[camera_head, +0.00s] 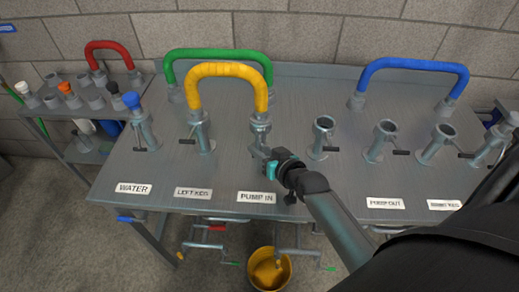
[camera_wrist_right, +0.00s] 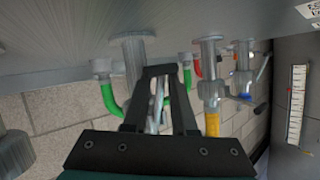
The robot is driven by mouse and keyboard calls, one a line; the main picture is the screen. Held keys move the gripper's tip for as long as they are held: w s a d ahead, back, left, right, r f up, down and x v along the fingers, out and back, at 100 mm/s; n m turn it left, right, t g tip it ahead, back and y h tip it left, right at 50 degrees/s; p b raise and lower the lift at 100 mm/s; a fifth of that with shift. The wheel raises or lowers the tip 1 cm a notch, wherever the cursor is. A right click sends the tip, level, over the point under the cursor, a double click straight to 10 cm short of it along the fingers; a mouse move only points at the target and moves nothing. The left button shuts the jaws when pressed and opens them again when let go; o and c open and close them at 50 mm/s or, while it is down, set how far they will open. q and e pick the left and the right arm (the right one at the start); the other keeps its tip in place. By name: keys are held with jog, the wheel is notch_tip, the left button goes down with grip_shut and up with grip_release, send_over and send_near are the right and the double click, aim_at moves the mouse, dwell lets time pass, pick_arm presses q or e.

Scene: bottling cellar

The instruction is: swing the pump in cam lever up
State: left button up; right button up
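The pump in port is an upright steel stub (camera_head: 260,121) behind the PUMP IN label (camera_head: 257,198), with one end of the yellow hose (camera_head: 228,71) on top. My right gripper (camera_head: 262,153) reaches the front of this stub and hides its cam lever, so I cannot tell the lever's angle. In the right wrist view, a gap shows between the two fingers (camera_wrist_right: 158,82), with a dark bar across the tips. The steel stub (camera_wrist_right: 132,65) is just behind them. I cannot tell whether they touch the lever. My left gripper is out of view.
The yellow hose's other end is on the left keg stub (camera_head: 201,134). A green hose (camera_head: 217,53) arches behind it, and a blue hose (camera_head: 415,64) stands at the back right. A bare stub (camera_head: 323,139) is to the right. A yellow bucket (camera_head: 269,270) stands below.

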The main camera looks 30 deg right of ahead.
grip_shut()
dwell(1.3)
